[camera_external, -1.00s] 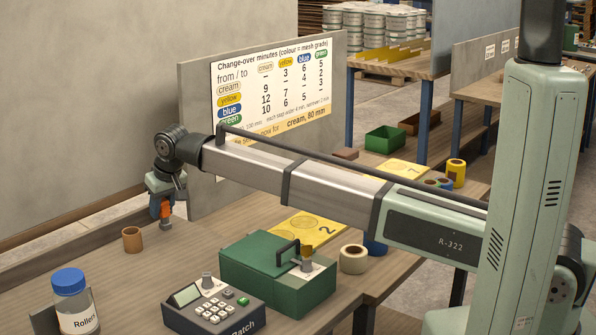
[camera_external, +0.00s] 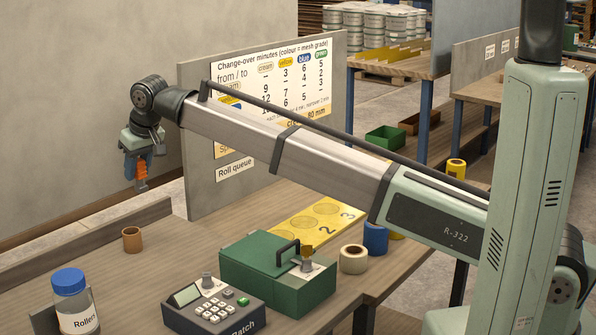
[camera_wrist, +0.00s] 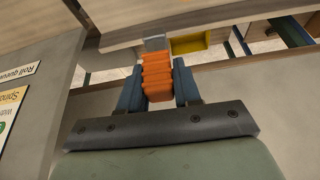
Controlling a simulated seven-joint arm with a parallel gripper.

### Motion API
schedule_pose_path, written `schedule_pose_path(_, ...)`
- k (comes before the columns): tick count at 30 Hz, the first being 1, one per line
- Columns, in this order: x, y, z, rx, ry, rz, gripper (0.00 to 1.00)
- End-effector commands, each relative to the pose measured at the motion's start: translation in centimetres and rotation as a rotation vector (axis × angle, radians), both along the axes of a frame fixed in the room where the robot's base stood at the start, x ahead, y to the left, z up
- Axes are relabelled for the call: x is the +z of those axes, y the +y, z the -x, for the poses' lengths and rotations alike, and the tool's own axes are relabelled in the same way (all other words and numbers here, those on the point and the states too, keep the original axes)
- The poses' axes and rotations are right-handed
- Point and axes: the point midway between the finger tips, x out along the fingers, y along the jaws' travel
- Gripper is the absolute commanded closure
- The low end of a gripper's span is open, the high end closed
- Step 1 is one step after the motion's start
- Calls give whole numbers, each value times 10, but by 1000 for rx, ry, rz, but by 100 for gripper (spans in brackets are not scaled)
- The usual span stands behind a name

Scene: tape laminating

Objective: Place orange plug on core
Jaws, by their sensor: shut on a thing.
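My gripper (camera_external: 137,168) is shut on the orange plug (camera_external: 141,171), high above the bench at the left. The plug is ribbed and orange with a grey tip at its lower end. In the wrist view the plug (camera_wrist: 157,76) sits between the two blue-grey fingers of my gripper (camera_wrist: 158,86). A small brown hollow core (camera_external: 132,240) stands upright on the bench, below the gripper and apart from the plug. The core cannot be made out in the wrist view.
A blue-lidded jar (camera_external: 70,300), a keypad device (camera_external: 213,306) and a green box (camera_external: 270,275) with a handle stand at the front. A cream roll (camera_external: 353,259) and a yellow numbered board (camera_external: 310,225) lie right of them. A grey panel with a chart (camera_external: 275,95) stands behind.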

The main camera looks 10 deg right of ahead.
Motion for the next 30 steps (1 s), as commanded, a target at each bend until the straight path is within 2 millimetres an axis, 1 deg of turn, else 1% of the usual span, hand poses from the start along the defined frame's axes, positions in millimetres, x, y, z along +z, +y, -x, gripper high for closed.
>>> schedule_pose_path(1,7,10,10,15,-1,-1,98)
schedule_pose_path(4,19,23,28,64,-1,-2,98)
schedule_pose_path(6,26,29,37,133,-1,-2,98)
schedule_pose_path(13,25,32,46,327,0,-1,98)
schedule_pose_path(19,24,32,48,423,0,-1,98)
schedule_pose_path(23,16,32,48,440,1,-1,98)
schedule_pose_path(26,3,31,48,441,3,1,98)
schedule_pose_path(30,-20,31,48,440,2,1,98)
